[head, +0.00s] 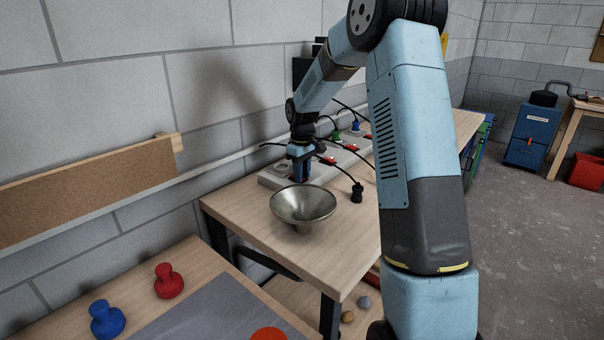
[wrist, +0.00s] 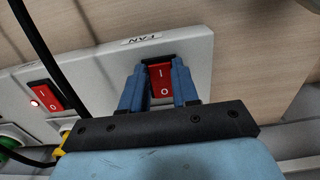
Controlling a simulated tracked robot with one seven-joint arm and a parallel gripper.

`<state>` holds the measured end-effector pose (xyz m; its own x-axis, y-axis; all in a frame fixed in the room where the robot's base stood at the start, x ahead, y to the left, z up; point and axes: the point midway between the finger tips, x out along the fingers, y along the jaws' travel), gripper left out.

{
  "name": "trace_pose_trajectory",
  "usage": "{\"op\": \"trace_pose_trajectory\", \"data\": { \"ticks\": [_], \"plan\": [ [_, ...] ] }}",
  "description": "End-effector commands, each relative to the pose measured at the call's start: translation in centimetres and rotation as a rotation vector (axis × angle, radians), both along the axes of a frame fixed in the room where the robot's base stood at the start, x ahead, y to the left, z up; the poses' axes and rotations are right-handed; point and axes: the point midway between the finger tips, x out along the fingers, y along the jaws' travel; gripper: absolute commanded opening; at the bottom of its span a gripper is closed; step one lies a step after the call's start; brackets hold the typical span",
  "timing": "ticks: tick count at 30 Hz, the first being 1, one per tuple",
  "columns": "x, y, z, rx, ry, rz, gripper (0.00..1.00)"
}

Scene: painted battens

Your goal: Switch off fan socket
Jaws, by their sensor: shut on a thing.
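The white socket strip (head: 347,157) lies along the back of the bench against the wall. In the wrist view its end section carries an upside-down FAN label (wrist: 142,41) and a red rocker switch (wrist: 160,82) marked I and O. My gripper (wrist: 159,76) has a blue finger on each side of this switch and is shut on it. I cannot tell the rocker's tilt or whether its lamp is lit. In the head view my gripper (head: 300,170) points down at the near end of the strip. The fan socket itself is hidden in the wrist view.
Another red switch (wrist: 44,95) has a lit lamp beside it. Black cables cross the strip, close to my gripper's left side. The bench front (head: 325,255) is clear.

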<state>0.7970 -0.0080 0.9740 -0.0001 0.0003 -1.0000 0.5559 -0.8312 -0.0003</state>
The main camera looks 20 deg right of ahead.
Motion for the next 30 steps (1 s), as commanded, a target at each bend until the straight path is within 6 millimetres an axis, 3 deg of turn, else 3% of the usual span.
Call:
{"op": "trace_pose_trajectory", "data": {
  "ticks": [7, 30],
  "plan": [
    [0.05, -0.09, 0.03, 0.0, -0.001, -0.001, 0.0],
    [0.71, 0.32, 0.31, -0.146, 0.217, -0.002, 0.0]
  ]
}}
